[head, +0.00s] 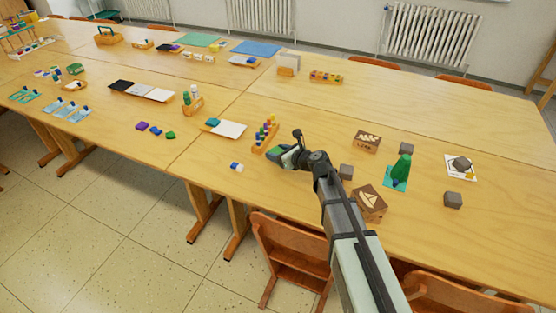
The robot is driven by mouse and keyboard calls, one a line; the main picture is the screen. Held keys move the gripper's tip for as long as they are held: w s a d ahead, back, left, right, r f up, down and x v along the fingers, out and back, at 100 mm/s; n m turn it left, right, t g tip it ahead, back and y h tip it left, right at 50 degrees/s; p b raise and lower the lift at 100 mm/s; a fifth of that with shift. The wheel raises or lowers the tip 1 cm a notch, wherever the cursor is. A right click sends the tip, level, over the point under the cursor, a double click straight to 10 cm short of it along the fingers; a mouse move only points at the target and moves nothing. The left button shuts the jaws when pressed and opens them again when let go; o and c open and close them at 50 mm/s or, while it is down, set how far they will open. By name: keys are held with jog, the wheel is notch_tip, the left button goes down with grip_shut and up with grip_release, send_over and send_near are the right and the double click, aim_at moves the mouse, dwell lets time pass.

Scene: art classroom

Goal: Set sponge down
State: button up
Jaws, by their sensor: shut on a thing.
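My gripper (275,152) is low over the front half of the table, just right of the wooden rack with coloured pegs. It is shut on a small green thing, which looks like the sponge. My gripper hides most of it, so I cannot tell whether it touches the tabletop.
The wooden rack of coloured pegs (265,134) stands close left of my gripper. A white sheet with a teal block (212,122) and a small blue-and-white piece (236,166) lie further left. Grey cubes (346,172) and wooden boxes (369,201) stand right. Bare tabletop (300,108) lies behind.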

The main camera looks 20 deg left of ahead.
jog(key=shift+f, duration=1.75)
jog(key=shift+f, duration=0.15)
jog(key=o, duration=1)
jog(key=shift+s+d+r, duration=0.15)
jog(key=shift+d+r, duration=0.1)
jog(key=shift+r, duration=0.05)
jog(key=v, duration=1.1)
jog(key=shift+d+r, duration=0.15)
jog(key=shift+d, duration=0.05)
